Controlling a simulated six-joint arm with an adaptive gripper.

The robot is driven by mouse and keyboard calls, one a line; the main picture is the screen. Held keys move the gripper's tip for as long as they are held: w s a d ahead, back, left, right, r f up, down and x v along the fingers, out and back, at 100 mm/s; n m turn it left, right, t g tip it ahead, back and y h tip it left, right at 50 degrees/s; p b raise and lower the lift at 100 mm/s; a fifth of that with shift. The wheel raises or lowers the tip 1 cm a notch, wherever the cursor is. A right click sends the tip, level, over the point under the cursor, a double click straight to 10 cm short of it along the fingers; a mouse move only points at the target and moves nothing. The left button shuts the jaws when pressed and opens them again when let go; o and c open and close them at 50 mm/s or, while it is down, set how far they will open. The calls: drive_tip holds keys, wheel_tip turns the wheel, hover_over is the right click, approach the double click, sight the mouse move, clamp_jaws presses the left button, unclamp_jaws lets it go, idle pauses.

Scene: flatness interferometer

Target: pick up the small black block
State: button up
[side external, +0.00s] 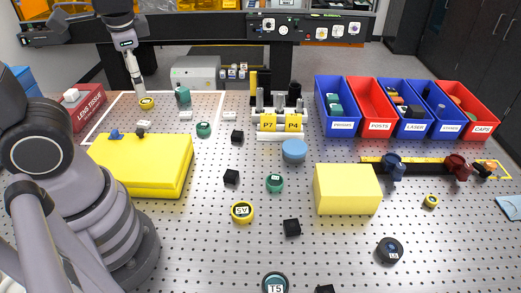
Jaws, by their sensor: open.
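Several small black blocks lie apart on the perforated table: one (237,136) near the back middle, one (231,177) in front of it, one (291,228) farther front right, and one (325,289) cut off by the bottom edge. I cannot tell which of them the task means. My gripper (138,90) hangs at the upper left, small and seen nearly edge-on, above a yellow ring (147,103). It is open, with no block at its tips. It is well left of and behind the black blocks.
A yellow slab (150,182) lies at left, a yellow box (347,188) at right. A white stand (281,136) with posts and a blue disc (293,150) are behind centre. Blue and red bins (334,125) line the back right. Small round pieces (242,211) dot the front.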

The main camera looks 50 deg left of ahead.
drive_tip(key=w+d+f+m+t+y, duration=0.2)
drive_tip(key=w+f+m+y, duration=0.25)
drive_tip(key=f+m, duration=0.25)
drive_tip(key=w+d+f+m+t+y, duration=0.1)
drive_tip(key=w+f+m+t+y, duration=0.1)
drive_tip(key=w+f+m+y, duration=0.4)
drive_tip(key=s+d+f+m+t+h, duration=0.2)
drive_tip(key=d+f+m+t+h, duration=0.15)
drive_tip(key=f+m, duration=0.45)
drive_tip(key=m+t+h, duration=0.3)
drive_tip(key=m, duration=0.3)
approach(231, 173)
drive_tip(key=v, duration=0.4)
drive_tip(key=shift+w+r, duration=0.15)
drive_tip(key=shift+r, duration=0.15)
drive_tip(key=shift+f, duration=0.3)
drive_tip(key=x, duration=1.3)
drive_tip(key=shift+w+a+f, duration=0.15)
drive_tip(key=shift+f, duration=0.15)
drive_tip(key=c, duration=1.2)
drive_tip(key=shift+c, duration=0.2)
drive_tip(key=shift+r, duration=0.15)
